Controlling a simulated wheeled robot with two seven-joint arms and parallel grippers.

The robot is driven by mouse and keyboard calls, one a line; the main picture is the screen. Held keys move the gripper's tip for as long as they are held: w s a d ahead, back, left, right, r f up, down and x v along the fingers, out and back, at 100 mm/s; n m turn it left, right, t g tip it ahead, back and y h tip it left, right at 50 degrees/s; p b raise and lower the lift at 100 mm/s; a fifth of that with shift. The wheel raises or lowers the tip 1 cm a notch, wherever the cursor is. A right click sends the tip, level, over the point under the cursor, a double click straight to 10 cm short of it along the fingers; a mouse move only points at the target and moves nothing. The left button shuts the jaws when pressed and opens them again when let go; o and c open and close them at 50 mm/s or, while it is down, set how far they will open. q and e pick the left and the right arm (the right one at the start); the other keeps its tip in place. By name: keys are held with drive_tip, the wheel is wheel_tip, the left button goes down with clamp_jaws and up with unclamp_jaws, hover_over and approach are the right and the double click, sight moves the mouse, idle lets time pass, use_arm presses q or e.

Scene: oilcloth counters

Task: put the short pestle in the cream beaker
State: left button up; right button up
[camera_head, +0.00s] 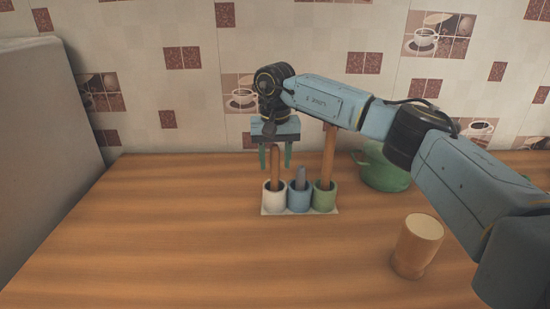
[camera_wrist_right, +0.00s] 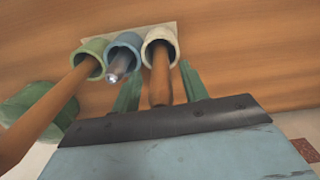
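The short wooden pestle (camera_head: 276,164) stands nearly upright in the cream beaker (camera_head: 274,200), its lower end hidden inside. In the right wrist view the pestle (camera_wrist_right: 160,78) rises out of the cream beaker (camera_wrist_right: 160,38). My right gripper (camera_head: 275,157) is open above and behind the cream beaker. In the right wrist view its green fingers (camera_wrist_right: 161,88) lie on either side of the pestle, with visible gaps; it does not grip it. My left gripper is not in view.
A blue beaker (camera_head: 299,201) holds a grey rod (camera_head: 300,178). A green beaker (camera_head: 323,202) holds a longer wooden pestle (camera_head: 329,150). All share a pale base (camera_head: 285,213). The left counter is clear.

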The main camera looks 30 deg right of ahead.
wheel_tip(320, 180, up, 12)
drive_tip(key=shift+f+p, duration=0.25)
drive_tip(key=shift+p, duration=0.4)
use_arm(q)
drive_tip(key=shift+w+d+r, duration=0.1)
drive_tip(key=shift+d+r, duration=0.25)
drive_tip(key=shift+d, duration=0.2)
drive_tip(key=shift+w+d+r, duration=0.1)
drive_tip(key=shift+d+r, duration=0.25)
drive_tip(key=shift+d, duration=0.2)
use_arm(e)
drive_tip(key=shift+r, duration=0.4)
